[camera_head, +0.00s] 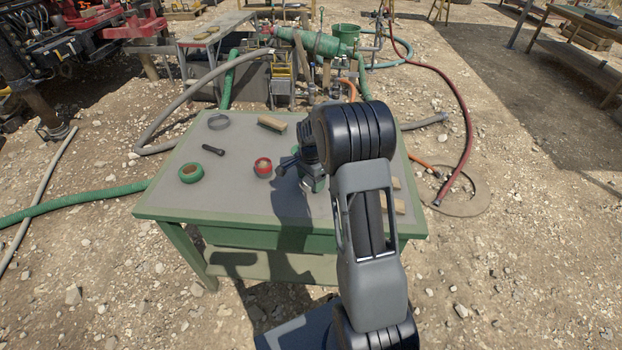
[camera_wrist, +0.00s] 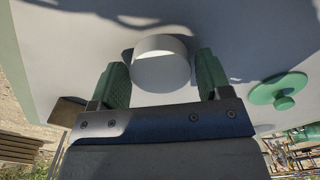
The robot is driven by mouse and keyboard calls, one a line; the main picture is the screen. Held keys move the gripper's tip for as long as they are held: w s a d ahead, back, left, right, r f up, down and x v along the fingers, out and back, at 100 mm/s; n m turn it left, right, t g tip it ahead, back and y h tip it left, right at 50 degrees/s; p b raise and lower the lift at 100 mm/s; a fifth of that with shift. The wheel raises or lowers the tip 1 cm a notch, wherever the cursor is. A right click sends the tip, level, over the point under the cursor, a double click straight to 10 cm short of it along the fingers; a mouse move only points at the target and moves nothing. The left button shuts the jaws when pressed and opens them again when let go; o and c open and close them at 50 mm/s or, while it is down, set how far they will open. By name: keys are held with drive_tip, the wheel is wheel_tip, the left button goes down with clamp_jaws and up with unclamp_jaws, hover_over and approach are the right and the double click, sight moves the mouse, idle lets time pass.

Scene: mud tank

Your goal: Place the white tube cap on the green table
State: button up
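The white tube cap (camera_wrist: 160,65) is a short pale cylinder on the grey top of the green table in the wrist view. My gripper (camera_wrist: 162,72) has its two green fingers on either side of the cap, with a narrow gap showing at the right finger. The fingers look open around the cap, not clamped on it. In the head view my gripper (camera_head: 300,168) is low over the middle of the green table (camera_head: 235,180), and my arm hides the cap there.
A green ring (camera_head: 191,173), a dark tool (camera_head: 213,150), a grey ring (camera_head: 218,122), a red round item (camera_head: 263,167) and a wooden block (camera_head: 272,123) lie on the table. A green knobbed lid (camera_wrist: 280,90) is right of the cap. The table's front left is clear.

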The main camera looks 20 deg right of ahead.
drive_tip(key=shift+o, duration=1.1)
wheel_tip(320, 180, up, 12)
drive_tip(key=p, duration=0.2)
drive_tip(key=s+a+r+n+t, duration=0.1)
drive_tip(key=s+a+n, duration=0.2)
drive_tip(key=s+n, duration=0.2)
drive_tip(key=s+a+r+n+t, duration=0.1)
drive_tip(key=s+a+n, duration=0.3)
drive_tip(key=s, duration=0.5)
drive_tip(key=s+a+r+n+t, duration=0.1)
drive_tip(key=s+a+n, duration=0.2)
drive_tip(key=s+n, duration=0.2)
drive_tip(key=shift+s+a+r+n, duration=0.25)
drive_tip(key=shift+s+r+n, duration=0.15)
drive_tip(key=shift+s, duration=1.05)
